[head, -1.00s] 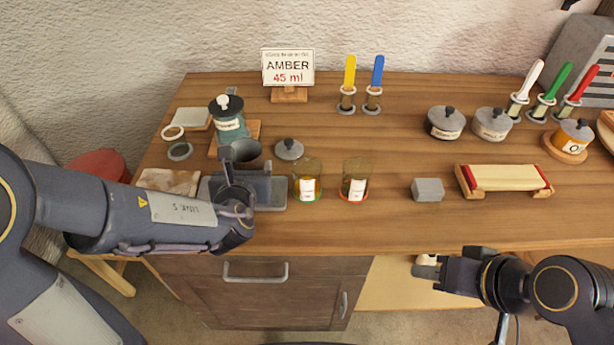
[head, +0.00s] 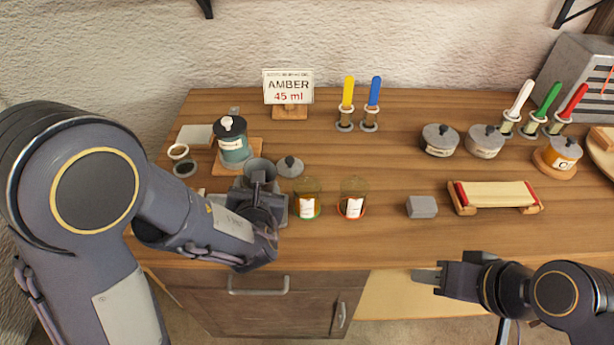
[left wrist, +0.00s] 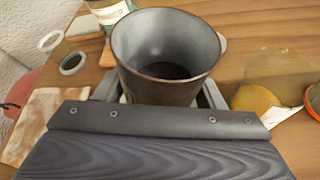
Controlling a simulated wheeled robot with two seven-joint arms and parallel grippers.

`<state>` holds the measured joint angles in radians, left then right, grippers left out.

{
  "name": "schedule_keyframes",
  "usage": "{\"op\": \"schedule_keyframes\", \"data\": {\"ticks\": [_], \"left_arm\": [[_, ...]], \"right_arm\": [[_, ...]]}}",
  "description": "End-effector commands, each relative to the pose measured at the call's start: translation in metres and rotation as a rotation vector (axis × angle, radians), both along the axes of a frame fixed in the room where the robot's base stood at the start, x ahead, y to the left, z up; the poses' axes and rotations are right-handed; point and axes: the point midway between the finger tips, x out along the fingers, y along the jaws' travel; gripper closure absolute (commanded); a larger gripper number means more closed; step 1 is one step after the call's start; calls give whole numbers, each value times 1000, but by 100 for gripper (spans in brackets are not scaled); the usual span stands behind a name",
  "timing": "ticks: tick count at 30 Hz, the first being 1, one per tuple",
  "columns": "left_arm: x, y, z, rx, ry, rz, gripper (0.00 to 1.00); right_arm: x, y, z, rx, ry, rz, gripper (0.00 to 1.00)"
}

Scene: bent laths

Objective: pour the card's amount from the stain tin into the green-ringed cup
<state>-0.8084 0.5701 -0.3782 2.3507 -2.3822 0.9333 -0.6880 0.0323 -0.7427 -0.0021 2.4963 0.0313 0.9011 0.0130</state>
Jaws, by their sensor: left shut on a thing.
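My left gripper (head: 262,208) is shut on the grey stain tin (head: 260,167), which is just left of the green-ringed cup. In the left wrist view the tin (left wrist: 168,50) is open at the top, roughly upright, with dark contents low inside. The green-ringed cup (head: 307,198) is clear, with a white label and amber liquid low down. The red-ringed cup (head: 353,198) stands to its right. The card (head: 288,87) reads AMBER 45 ml. My right gripper (head: 437,276) is at the table's front edge, seen side-on; I cannot tell its opening.
A loose grey lid (head: 290,166) lies behind the cups. A teal jar (head: 233,148) stands at the back left. A grey block (head: 421,207) and a lath rest (head: 495,196) are to the right. Lidded pots (head: 440,140) stand behind them.

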Motion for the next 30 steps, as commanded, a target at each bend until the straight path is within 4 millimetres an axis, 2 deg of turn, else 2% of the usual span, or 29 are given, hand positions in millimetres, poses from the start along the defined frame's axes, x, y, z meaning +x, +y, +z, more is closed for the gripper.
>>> {"op": "schedule_keyframes", "data": {"ticks": [1, 3, 10, 11, 12, 13, 19, 20, 22, 30], "left_arm": [[0, -3, 5, 32, 2, -2, 66], [0, -5, 6, 76, 0, -2, 66], [0, -15, -6, 228, 0, -5, 66], [0, -17, -2, 249, -2, -3, 66], [1, -18, 20, 266, -4, -3, 66], [0, -19, 28, 280, -3, -1, 66], [0, -27, 63, 391, -3, -2, 66], [0, -26, 49, 421, 0, -2, 66], [0, -28, 41, 480, 0, -3, 66], [0, -27, 51, 641, -2, 0, 66]], "right_arm": [[0, 0, 10, 0, 0, 0, 64], [0, 0, 17, 0, 0, 0, 64], [0, 0, 24, 0, 0, 0, 64], [0, 0, 31, 0, 1, 0, 64], [0, 0, 52, 0, 1, 0, 64], [0, 0, 62, 0, 1, 0, 64], [0, 0, 105, 0, 0, 0, 64], [0, 0, 95, 0, -1, 0, 64], [0, 0, 91, 0, 0, 0, 64], [0, 0, 108, 0, 0, 0, 64]]}}
